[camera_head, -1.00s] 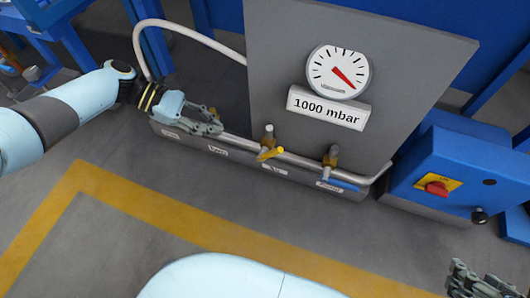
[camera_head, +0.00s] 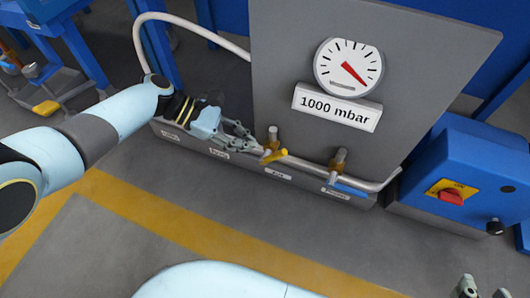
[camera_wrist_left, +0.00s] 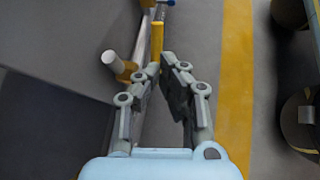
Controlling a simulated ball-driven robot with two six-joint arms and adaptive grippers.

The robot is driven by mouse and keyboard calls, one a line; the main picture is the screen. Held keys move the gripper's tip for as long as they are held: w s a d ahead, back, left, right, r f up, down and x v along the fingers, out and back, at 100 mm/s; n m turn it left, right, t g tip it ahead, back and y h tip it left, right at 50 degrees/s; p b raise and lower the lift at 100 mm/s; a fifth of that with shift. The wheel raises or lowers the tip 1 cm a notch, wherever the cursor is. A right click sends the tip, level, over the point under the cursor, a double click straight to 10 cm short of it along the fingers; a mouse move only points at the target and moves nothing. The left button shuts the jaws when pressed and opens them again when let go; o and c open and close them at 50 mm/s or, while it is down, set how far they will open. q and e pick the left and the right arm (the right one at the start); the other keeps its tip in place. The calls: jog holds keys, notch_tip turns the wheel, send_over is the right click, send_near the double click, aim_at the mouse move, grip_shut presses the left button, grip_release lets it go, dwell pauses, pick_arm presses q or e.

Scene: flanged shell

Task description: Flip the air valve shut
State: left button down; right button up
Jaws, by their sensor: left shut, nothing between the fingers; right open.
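The air valve has a brass body (camera_head: 272,138) and a yellow lever (camera_head: 277,155), on the pipe above a label that seems to read "Air". In the left wrist view the yellow lever (camera_wrist_left: 156,42) lies just beyond the fingertips. My left gripper (camera_head: 259,150) is shut and empty, its tips close to the left side of the lever; whether they touch it I cannot tell. It also shows in the left wrist view (camera_wrist_left: 160,66). My right gripper (camera_head: 484,284) is open and empty at the bottom right corner, partly cut off.
A second valve with a blue lever (camera_head: 347,190) sits to the right on the same pipe. A gauge (camera_head: 348,66) above a "1000 mbar" sign (camera_head: 337,107) is on the grey panel. A blue box with a red knob (camera_head: 451,197) stands at right. The floor in front is clear.

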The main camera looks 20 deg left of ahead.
aim_at(274, 156)
pick_arm(q)
jog(key=b+x, duration=0.1)
jog(key=x, duration=0.2)
jog(key=shift+d+f+b, duration=0.25)
jog(key=shift+b, duration=0.1)
jog(key=shift+b+x, duration=0.65)
jog(key=shift+x, duration=0.35)
pick_arm(e)
jog(key=w+a+r+n+t+y, duration=0.1)
jog(key=w+r+t, duration=0.3)
jog(key=r, duration=0.5)
jog(key=w+a+r+t+y, duration=0.1)
jog(key=w+r+t, duration=0.4)
jog(key=r, duration=0.4)
jog(key=shift+w+r+n+t, duration=0.15)
jog(key=shift+w+n+t, duration=0.2)
jog(key=shift+w, duration=0.2)
pick_arm(q)
jog(key=shift+w+r, duration=0.1)
